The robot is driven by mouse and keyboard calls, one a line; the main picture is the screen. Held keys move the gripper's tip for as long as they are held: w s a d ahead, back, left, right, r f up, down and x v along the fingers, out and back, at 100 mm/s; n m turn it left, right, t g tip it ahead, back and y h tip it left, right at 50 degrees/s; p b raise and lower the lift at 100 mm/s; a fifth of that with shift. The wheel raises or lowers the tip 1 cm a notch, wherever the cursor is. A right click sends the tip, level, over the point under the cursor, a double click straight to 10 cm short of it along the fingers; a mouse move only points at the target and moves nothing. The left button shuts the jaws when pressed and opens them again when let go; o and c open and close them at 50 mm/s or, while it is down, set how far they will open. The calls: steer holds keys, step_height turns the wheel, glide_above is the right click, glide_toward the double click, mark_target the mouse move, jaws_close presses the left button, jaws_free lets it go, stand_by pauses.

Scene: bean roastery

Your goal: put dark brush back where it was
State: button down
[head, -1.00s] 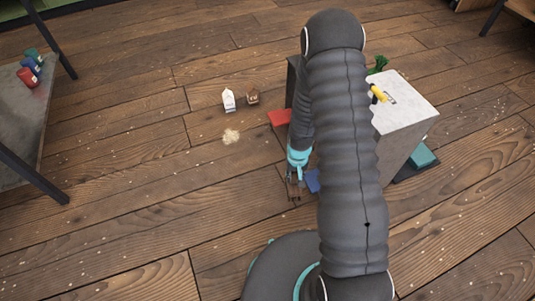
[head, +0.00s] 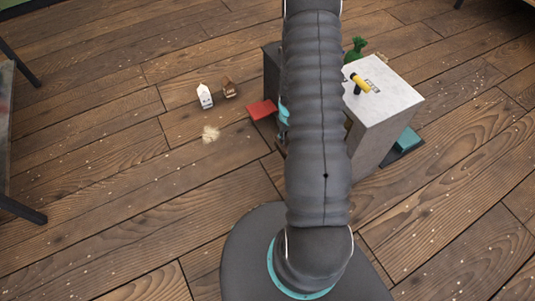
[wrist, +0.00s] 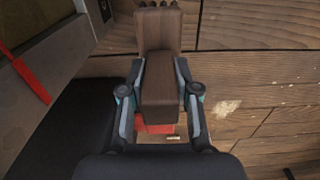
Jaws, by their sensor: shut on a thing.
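In the wrist view my gripper (wrist: 160,97) is shut on a brown wooden block-like thing, which looks like the dark brush (wrist: 162,78). It lies between the two fingers, its wider end pointing away from my wrist. Bristles cannot be made out clearly. In the head view my arm hides the brush and nearly all of the gripper; only a bit of teal shows beside the arm, near a red flat thing (head: 262,109). In the wrist view a red surface (wrist: 160,128) shows just below the brush.
A cabinet with a pale top (head: 392,98) stands right of my arm, with a yellow-handled tool (head: 360,83) on it. A green item (head: 356,48) is behind. A white carton (head: 205,96), a small brown house-shaped item (head: 229,88) and a beige spill (head: 210,133) are on the floor.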

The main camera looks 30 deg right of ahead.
steer(key=w+a+f, duration=0.3)
steer(key=w+f, duration=0.5)
steer(key=f, duration=0.2)
steer(key=shift+a+f, duration=0.35)
steer(key=shift+f, duration=0.05)
steer(key=shift+f, duration=0.2)
steer(key=c, duration=0.8)
jaws_free()
steer(key=shift+c, duration=0.2)
steer(key=shift+r, duration=0.1)
